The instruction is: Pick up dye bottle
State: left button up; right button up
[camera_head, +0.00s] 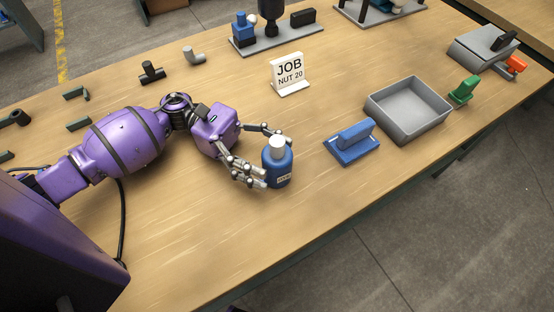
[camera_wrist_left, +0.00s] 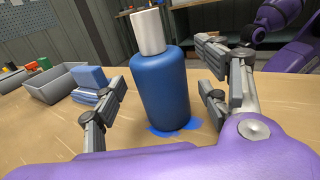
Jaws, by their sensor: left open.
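The dye bottle (camera_head: 278,166) is blue with a white cap and stands upright on the wooden table. My left gripper (camera_head: 265,156) is open, with its fingers on either side of the bottle. In the left wrist view the bottle (camera_wrist_left: 160,85) stands between the two open fingers, with a gap visible on each side. A blue patch shows on the table around its base there. My right gripper is in neither view.
A blue block-like holder (camera_head: 352,146), a grey tray (camera_head: 448,110) and a green item (camera_head: 464,91) lie to the right. Pipe fittings (camera_head: 152,73) lie at the back left.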

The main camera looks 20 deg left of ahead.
pick_arm(q)
jog(key=shift+d, duration=0.2)
jog(key=c, duration=1.4)
jog(key=shift+c, duration=0.4)
jog(key=shift+r, duration=0.1)
